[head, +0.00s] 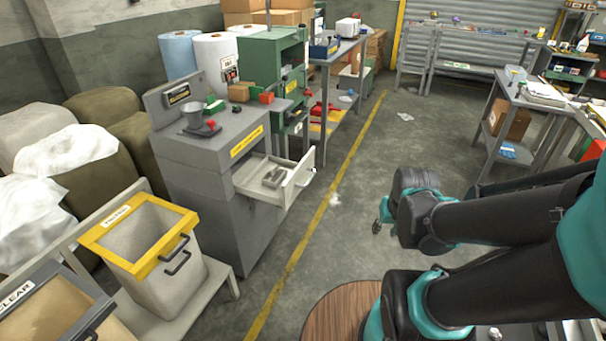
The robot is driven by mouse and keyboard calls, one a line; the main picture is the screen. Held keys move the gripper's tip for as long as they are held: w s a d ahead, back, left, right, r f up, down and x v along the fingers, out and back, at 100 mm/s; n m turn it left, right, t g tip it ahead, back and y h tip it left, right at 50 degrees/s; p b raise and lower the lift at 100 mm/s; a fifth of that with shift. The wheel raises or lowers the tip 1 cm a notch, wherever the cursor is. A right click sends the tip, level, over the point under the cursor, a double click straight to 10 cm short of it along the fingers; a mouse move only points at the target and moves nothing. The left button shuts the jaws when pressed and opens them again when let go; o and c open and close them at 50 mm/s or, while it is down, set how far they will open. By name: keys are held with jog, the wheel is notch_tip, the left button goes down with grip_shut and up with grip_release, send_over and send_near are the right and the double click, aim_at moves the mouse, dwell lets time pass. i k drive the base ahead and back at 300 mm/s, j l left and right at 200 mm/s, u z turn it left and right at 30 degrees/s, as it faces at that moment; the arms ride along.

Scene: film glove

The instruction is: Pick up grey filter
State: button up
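No thing in view can be told for sure as the grey filter. A small grey piece (274,177) lies in the open drawer (295,187) of the grey cabinet (215,165), too small to make out clearly. A grey cup-shaped thing (194,115) stands on the cabinet top beside a red-knobbed part. My arm reaches in from the right. A small teal and dark part of my gripper (381,214) shows past the dark wrist, well right of the drawer and apart from it. The wrist hides most of the gripper, and nothing held can be seen.
A yellow-rimmed bin (138,238) stands front left of the cabinet. A green machine (273,75) and a bench with tools stand behind it. A grey workbench (520,100) is at the right. The floor (340,225) between drawer and arm is mostly clear.

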aim_at(271, 179)
jog(key=i+j, duration=0.75)
jog(key=i, duration=0.15)
